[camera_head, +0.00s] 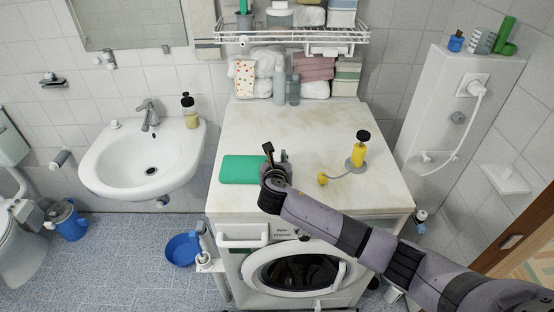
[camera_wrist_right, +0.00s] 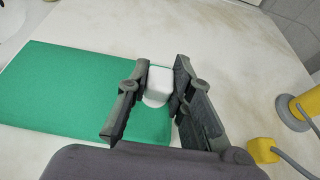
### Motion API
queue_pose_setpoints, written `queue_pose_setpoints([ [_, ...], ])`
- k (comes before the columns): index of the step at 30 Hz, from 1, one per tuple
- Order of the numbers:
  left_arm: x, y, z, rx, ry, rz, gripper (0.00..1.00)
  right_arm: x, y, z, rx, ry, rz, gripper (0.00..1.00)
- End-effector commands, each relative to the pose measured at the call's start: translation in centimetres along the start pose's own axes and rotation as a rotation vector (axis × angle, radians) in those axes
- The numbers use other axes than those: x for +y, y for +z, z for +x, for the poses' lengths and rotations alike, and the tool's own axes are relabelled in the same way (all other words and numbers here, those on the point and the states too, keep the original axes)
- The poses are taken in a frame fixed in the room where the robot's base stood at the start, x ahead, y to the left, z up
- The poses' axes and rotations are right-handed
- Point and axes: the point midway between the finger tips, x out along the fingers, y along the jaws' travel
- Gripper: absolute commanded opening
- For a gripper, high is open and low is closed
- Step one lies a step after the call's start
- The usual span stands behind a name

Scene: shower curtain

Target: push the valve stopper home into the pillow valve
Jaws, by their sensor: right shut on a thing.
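The flat green pillow (camera_head: 243,168) lies on the washing machine's top, and it fills the left of the right wrist view (camera_wrist_right: 70,90). My right gripper (camera_head: 276,158) is at the pillow's right end. In the right wrist view, my right gripper (camera_wrist_right: 160,80) has its fingers on either side of the white stopper (camera_wrist_right: 159,78), a small rounded block, and is shut on it. A paler round white part, seemingly the pillow valve (camera_wrist_right: 155,101), shows just below the stopper near the pillow's edge. How deep the stopper sits in it cannot be told. My left gripper is not in view.
A yellow pump (camera_head: 360,150) with a black knob stands to the right, its grey hose ending in a yellow fitting (camera_head: 322,179). Towels and bottles (camera_head: 280,85) stand at the back. The worktop (camera_head: 300,125) is clear between. A sink (camera_head: 140,165) is at left.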

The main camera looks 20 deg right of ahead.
Motion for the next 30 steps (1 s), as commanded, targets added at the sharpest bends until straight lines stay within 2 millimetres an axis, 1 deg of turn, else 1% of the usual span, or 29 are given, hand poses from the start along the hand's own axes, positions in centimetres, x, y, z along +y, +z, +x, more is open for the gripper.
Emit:
queue_pose_setpoints([
  [1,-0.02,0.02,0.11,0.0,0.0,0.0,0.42,-0.09,-1.67,0.0,0.029,-0.003,-0.005,0.06],
  [6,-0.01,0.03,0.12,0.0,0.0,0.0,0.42,-0.09,-1.68,0.0,0.029,-0.003,-0.005,0.06],
  [7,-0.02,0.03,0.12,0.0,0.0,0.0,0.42,-0.09,-1.68,0.0,0.029,-0.003,-0.005,0.23],
  [17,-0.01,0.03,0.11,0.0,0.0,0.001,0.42,-0.21,-1.68,0.04,0.029,-0.006,-0.006,0.44],
  [26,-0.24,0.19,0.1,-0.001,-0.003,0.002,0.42,-0.32,-1.65,0.02,0.029,-0.008,-0.006,0.44],
  [30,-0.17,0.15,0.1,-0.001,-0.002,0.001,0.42,-0.24,-1.59,-0.74,0.028,-0.007,-0.005,0.44],
])
